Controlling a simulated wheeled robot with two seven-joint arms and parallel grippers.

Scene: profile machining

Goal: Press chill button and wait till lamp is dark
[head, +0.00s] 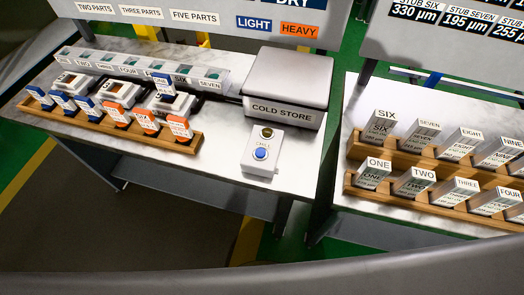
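The chill button (260,153) is a round blue cap on a small white box (264,168) at the front right of the left bench. The lamp (267,132) sits above the button on the same box. It looks dark amber-brown, with no clear glow. The cold store (287,80), a grey lidded box with its name on the front, stands just behind the button box. Neither of my grippers shows in the head view, and nothing visible touches the button.
A wooden rack (190,147) of blue and orange labelled pieces lies along the left bench's front. Behind it are several small devices and a row of numbered bins (130,70). The right bench holds wooden racks (408,162) of numbered blocks. A gap separates the benches.

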